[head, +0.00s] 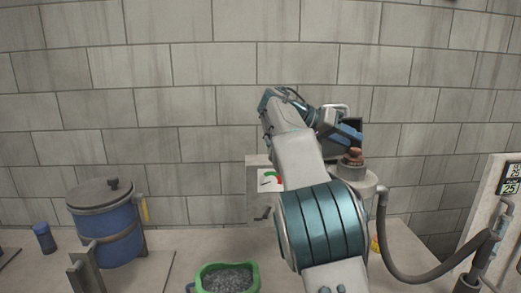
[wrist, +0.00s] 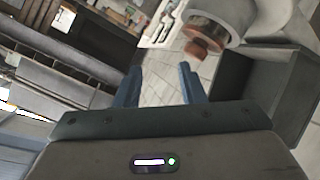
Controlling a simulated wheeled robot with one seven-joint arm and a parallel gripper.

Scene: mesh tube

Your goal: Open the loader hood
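A pale grey machine with a red and green gauge (head: 267,179) stands against the wall, largely hidden behind my arm. At its right is a grey round part (head: 358,177) with a copper-coloured knob (head: 353,157); the knob also shows in the wrist view (wrist: 203,48). A dark open-looking box shape (wrist: 262,88) is at the right of the wrist view, beside the round part. I cannot tell for certain which part is the loader hood. My gripper (wrist: 158,82) has its two blue fingers apart with nothing between them. In the head view it is near the knob, partly hidden by my wrist.
A blue lidded drum (head: 106,228) and a small blue jar (head: 45,238) stand at the left. A green container of grey granules (head: 228,279) is at the front centre. A grey hose (head: 400,274) loops at the right, near a panel with displays (head: 511,178).

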